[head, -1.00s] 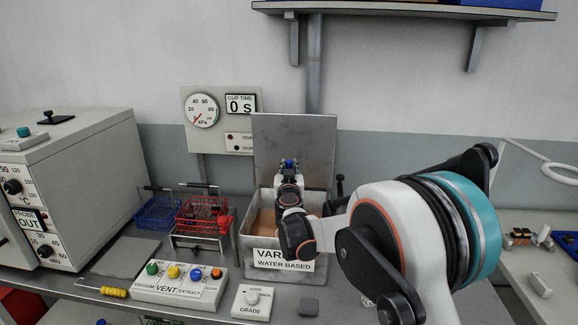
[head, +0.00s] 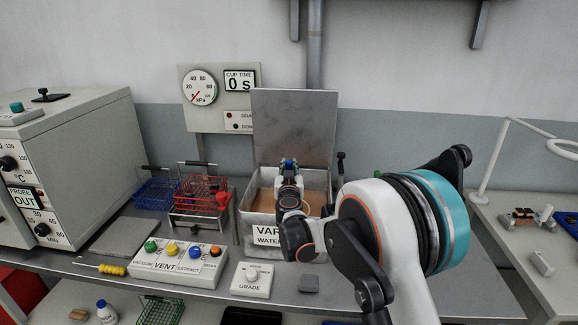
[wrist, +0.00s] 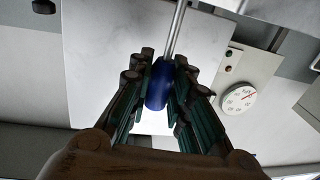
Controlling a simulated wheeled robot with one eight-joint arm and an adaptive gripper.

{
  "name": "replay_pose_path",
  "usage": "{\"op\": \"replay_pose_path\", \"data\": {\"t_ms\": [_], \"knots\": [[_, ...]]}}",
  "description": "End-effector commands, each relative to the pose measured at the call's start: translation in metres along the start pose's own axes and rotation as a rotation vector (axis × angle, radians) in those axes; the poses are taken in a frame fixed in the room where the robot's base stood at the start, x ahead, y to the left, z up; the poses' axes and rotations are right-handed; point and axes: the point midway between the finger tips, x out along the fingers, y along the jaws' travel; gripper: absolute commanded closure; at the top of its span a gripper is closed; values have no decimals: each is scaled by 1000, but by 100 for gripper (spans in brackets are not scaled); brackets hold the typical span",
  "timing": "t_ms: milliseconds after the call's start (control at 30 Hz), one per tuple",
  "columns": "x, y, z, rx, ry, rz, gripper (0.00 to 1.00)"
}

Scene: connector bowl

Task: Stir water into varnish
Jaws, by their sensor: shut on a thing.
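The varnish tank (head: 268,236) is an open metal box with its lid upright behind it. Its label is partly hidden by my arm. Brownish-orange varnish (head: 263,201) shows inside. My gripper (head: 288,164) is over the rear part of the tank, partly hidden by my wrist. In the wrist view, my gripper (wrist: 159,84) is shut on the blue handle of a stirring tool (wrist: 157,86), whose thin metal shaft runs out past the fingers. Whether the tool's far end touches the varnish is hidden.
Red wire basket (head: 203,190) and blue wire basket (head: 157,193) stand left of the tank. A vent button box (head: 178,264) and a grade dial box (head: 254,280) lie in front. A white bottle (head: 106,313) with a blue cap is on the lower shelf.

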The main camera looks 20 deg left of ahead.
Motion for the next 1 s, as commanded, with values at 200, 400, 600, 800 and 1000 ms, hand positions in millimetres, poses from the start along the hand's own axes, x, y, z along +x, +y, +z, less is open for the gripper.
{"op": "replay_pose_path", "data": {"t_ms": [200, 400, 600, 800, 1000], "knots": [[-1, 0, 20, 2, -1, 0, 100], [-1, 0, 24, 2, 0, 0, 100], [-1, 0, 18, 2, 0, 0, 100], [-1, 0, 4, 1, 0, 0, 100], [-1, 0, -9, 1, 0, -1, 100]]}}
